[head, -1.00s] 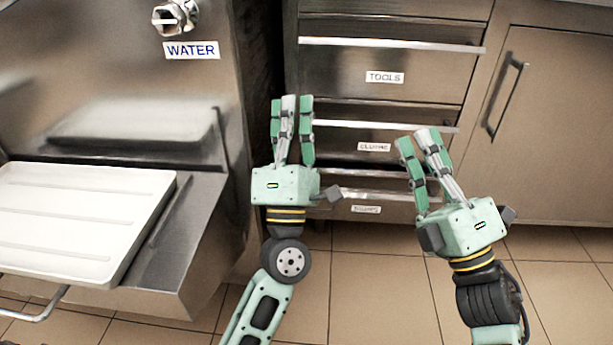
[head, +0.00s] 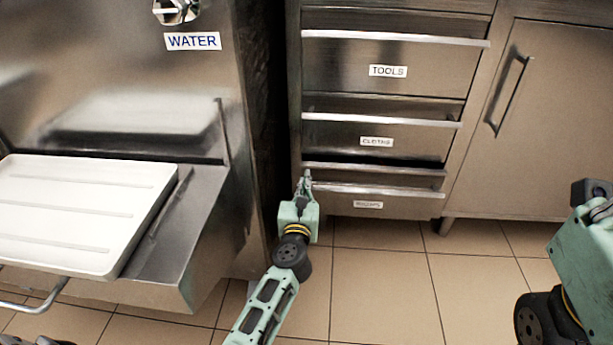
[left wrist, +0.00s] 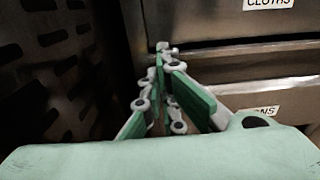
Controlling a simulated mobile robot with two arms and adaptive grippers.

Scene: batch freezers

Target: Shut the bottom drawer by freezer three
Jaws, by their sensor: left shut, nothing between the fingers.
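The bottom drawer (head: 400,203) has a white label and a pale bar handle. It stands partly out, with a dark gap above its front. My left gripper (head: 307,176) is shut and empty at the left end of this drawer's front. In the left wrist view the shut fingers (left wrist: 165,85) point at the drawer unit near its left edge, and the bottom drawer (left wrist: 285,98) is partly hidden behind them. I cannot tell whether the fingertips touch it. My right gripper's body shows at the right edge of the head view; its fingers are out of frame.
The cloths drawer (head: 400,140) and the tools drawer (head: 440,72) are above. A steel machine with a WATER label (head: 193,41) and a white tray (head: 75,205) stands at left. A cabinet door (head: 550,120) is at right. The tiled floor (head: 380,280) in front is clear.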

